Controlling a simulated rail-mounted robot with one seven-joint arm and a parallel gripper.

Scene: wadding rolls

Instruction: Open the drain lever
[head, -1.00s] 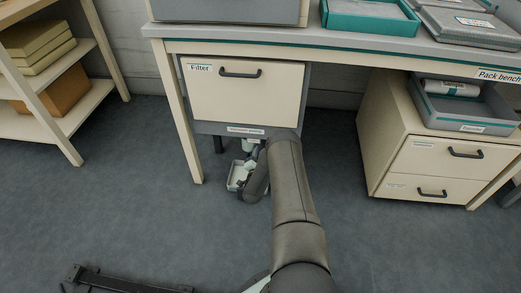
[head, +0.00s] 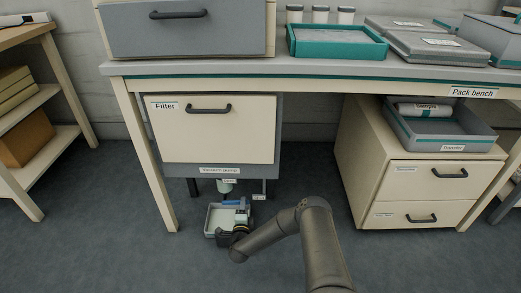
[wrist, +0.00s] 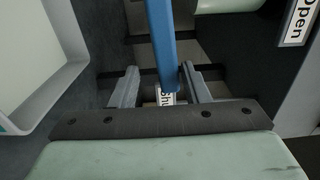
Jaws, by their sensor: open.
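The drain lever is a blue bar (wrist: 161,45), seen in the wrist view hanging down from the top middle. In the head view it shows as a small blue piece (head: 235,203) under the Filter cabinet (head: 219,129). A "Shut" label (wrist: 166,97) lies by its lower end, partly hidden by my gripper. An "Open" label (wrist: 297,22) is at the upper right. My gripper (wrist: 159,69) is open, its two fingers on either side of the lever's lower end. The lever is closer to the right finger; I cannot tell whether they touch.
A pale tray (head: 213,219) stands under the cabinet, left of my gripper; its wall (wrist: 75,75) fills the left of the wrist view. A bench leg (head: 148,160) is further left. A drawer unit (head: 385,180) stands to the right. Open floor lies between.

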